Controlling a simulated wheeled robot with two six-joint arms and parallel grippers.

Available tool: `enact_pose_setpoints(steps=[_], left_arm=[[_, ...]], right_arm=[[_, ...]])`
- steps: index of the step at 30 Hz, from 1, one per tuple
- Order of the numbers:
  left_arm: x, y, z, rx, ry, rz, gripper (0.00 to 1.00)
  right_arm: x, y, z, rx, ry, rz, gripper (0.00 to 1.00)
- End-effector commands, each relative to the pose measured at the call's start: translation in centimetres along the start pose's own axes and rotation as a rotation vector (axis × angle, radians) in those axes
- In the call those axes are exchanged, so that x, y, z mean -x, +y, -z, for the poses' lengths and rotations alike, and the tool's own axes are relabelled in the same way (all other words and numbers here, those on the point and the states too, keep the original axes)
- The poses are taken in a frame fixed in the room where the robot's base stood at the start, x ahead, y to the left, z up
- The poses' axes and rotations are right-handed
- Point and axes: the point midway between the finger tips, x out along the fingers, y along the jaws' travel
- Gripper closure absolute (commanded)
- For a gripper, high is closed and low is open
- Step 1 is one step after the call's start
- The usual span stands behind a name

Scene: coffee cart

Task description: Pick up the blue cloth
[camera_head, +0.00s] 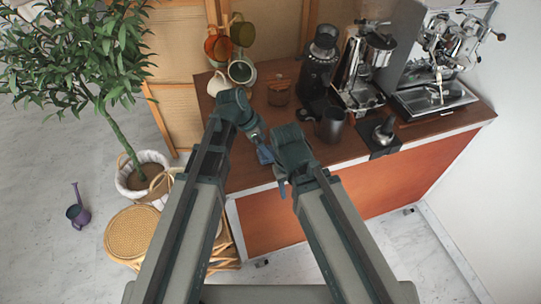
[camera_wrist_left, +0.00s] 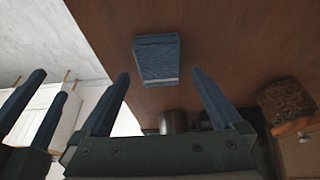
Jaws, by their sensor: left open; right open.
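The blue cloth (camera_wrist_left: 156,55) lies folded on the brown counter, with a pale stripe near one edge. In the head view the cloth (camera_head: 265,155) is a small blue patch between my two arms, partly hidden by them. My left gripper (camera_wrist_left: 160,76) is open, its fingertips on either side of the cloth's near end in the picture; nothing is between them in its grasp, and I cannot tell whether they touch it. My right gripper (camera_head: 282,187) is open and empty at the counter's front edge, beside the cloth. It also shows at the left of the left wrist view (camera_wrist_left: 48,84).
The wooden counter (camera_head: 245,180) holds a brown jar (camera_head: 279,92), a grinder (camera_head: 318,65), a dark cup (camera_head: 331,125) and an espresso machine (camera_head: 440,60) behind and right. Mugs (camera_head: 242,71) hang or stand at the back left. A plant (camera_head: 120,130) and rattan stool (camera_head: 132,232) stand left.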

Motion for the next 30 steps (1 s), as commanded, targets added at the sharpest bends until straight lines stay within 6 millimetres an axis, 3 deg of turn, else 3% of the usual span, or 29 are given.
enact_pose_setpoints(steps=[1, 7, 16, 30], left_arm=[[-1.2, 0.0, -0.2, -0.001, 0.0, 0.0, 0.0], [-3.6, 0.0, -0.2, -0.001, 0.0, 0.0, 0.0], [-3.8, 0.0, 0.0, 0.0, 0.0, 0.0, 0.0], [-3.8, 0.0, -0.1, 0.0, 0.0, 0.0, 0.82]], right_arm=[[-1.2, -0.1, 0.1, 0.0, 0.0, 0.0, 0.5], [-3.4, -0.3, 0.2, 0.0, 0.0, 0.0, 0.5], [-3.5, -0.3, 0.2, 0.0, 0.0, 0.0, 0.5], [-3.5, -0.3, 0.2, 0.0, 0.0, 0.0, 0.5]])
